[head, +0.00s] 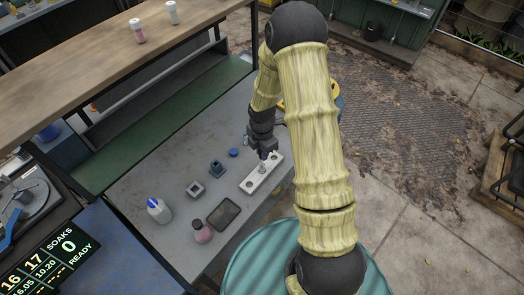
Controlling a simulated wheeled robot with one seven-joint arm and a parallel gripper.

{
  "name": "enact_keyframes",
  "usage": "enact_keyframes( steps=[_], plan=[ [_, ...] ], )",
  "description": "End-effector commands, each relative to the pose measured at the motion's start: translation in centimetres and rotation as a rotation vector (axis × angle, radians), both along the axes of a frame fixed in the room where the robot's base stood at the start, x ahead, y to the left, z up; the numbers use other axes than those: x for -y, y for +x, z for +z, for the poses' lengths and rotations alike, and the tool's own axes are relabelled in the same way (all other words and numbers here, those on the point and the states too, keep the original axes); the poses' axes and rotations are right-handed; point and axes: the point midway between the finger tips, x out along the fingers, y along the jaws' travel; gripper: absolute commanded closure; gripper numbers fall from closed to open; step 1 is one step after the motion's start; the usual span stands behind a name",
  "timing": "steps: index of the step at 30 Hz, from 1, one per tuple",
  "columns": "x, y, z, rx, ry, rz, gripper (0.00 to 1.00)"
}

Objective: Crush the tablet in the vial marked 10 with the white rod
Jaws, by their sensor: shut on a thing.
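My gripper (264,153) is over the white rack (247,187) on the grey table, pointing down. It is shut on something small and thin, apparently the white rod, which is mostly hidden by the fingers. A small clear vial (262,169) seems to stand in the rack's middle, right under the fingertips. Its marking is too small to read, and I cannot see a tablet in it. I cannot tell whether the rod's tip is inside the vial or above it.
Left of the rack are a blue cap (233,153), two dark square holders (195,189) (217,168), a dark tray (223,215), a pink jar (202,232) and a blue-capped bottle (158,210). A wooden shelf (95,68) overhangs behind. The table (135,180) is bare at far left.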

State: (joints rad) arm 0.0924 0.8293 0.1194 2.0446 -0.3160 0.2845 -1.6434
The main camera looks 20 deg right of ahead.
Motion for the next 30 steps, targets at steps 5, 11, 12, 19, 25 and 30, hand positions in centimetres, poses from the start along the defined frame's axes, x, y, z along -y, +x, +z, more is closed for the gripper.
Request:
enact_keyframes(
  steps=[5, 11, 12, 19, 25, 30],
  plan=[
    [0.0, 0.0, -0.4, 0.000, 0.000, 0.000, 1.00],
    [0.0, 0.0, -0.9, 0.000, 0.000, -0.001, 1.00],
    [0.0, 0.0, -1.0, 0.000, 0.000, -0.001, 1.00],
    [0.0, 0.0, -1.5, 0.000, 0.000, -0.001, 1.00],
    [0.0, 0.0, -1.6, 0.000, 0.000, 0.000, 1.00],
    [0.0, 0.0, -1.1, 0.000, 0.000, 0.000, 1.00]
  ],
)
